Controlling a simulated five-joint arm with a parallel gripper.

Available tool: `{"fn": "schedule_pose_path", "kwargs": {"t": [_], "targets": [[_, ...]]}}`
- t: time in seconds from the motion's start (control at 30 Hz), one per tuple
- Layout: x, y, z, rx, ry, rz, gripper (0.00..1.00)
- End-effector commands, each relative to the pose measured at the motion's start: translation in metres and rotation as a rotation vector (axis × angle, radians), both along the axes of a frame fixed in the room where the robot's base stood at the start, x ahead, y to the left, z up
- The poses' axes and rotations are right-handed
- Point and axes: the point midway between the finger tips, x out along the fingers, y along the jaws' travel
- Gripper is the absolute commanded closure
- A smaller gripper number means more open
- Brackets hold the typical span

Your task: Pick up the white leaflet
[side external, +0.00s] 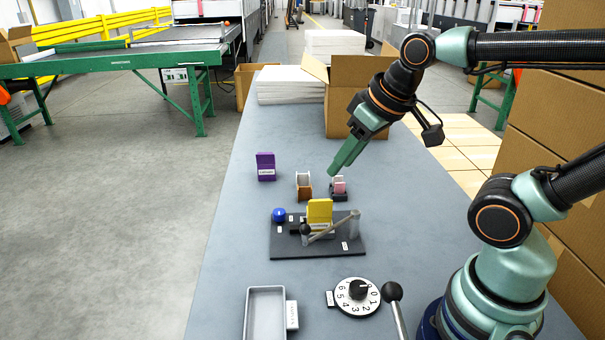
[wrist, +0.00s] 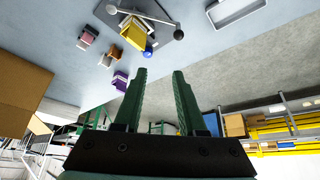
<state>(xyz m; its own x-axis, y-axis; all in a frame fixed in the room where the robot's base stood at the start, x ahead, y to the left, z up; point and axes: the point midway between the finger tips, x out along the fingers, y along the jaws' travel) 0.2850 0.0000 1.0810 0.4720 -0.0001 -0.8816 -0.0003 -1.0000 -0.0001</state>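A white leaflet-like piece (side external: 303,180) stands upright in a small brown holder (side external: 304,194) on the blue-grey table. In the wrist view, a pale face (wrist: 104,61) shows beside the brown holder (wrist: 116,51). My gripper (side external: 333,171) points down-left, to the right of the white piece in the side view and apart from it. In the wrist view, my gripper (wrist: 159,72) has its two green fingers apart with nothing between them.
A pink piece in a dark holder (side external: 339,188) stands just right of the brown holder. A purple holder (side external: 265,166) is at left. A yellow piece (side external: 320,211) sits on a dark lever fixture (side external: 280,247). A dial (side external: 357,297) and grey tray (side external: 250,315) are at front.

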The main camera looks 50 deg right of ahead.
Motion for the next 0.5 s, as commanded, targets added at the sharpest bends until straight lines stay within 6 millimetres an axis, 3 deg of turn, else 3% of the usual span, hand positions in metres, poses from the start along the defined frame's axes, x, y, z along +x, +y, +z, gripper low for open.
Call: {"fn": "schedule_pose_path", "kwargs": {"t": [0.17, 0.5], "targets": [[0.009, -0.006, 0.005, 0.033, 0.021, -0.085, 0.60], [0.076, -0.060, 0.019, 0.247, 0.139, -0.697, 0.60]]}}
